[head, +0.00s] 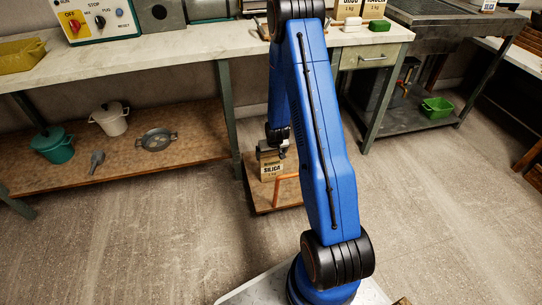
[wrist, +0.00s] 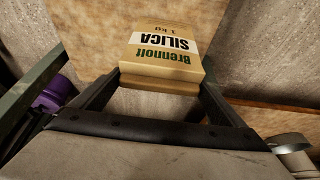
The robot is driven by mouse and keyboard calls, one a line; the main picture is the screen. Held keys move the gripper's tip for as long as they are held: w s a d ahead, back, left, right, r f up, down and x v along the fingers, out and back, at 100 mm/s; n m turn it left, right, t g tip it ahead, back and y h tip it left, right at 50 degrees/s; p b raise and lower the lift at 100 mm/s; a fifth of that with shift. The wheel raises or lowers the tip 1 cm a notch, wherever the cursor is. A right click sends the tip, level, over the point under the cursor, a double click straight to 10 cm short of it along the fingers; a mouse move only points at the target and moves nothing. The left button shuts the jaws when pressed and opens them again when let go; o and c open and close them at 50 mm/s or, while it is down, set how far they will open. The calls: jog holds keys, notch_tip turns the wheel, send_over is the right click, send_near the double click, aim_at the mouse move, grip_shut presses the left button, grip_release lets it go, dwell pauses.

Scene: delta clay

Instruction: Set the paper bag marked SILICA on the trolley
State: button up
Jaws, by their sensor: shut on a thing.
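The paper bag marked SILICA (head: 270,172) is tan with a white label. My gripper (head: 274,151) reaches down from above and is shut on the top of the bag. In the wrist view the bag (wrist: 165,45) sits between both fingers, its print upside down, with the trolley deck (wrist: 88,22) behind it. I cannot tell whether its base touches the deck.
A lower shelf (head: 120,150) at left holds a green pot (head: 54,146), a white pot (head: 110,119) and a pan (head: 157,140). A bench leg (head: 228,103) is close left of the trolley. The front floor is clear.

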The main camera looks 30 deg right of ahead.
jog(key=shift+f, duration=0.25)
jog(key=o, duration=1.8)
jog(key=shift+c, duration=0.2)
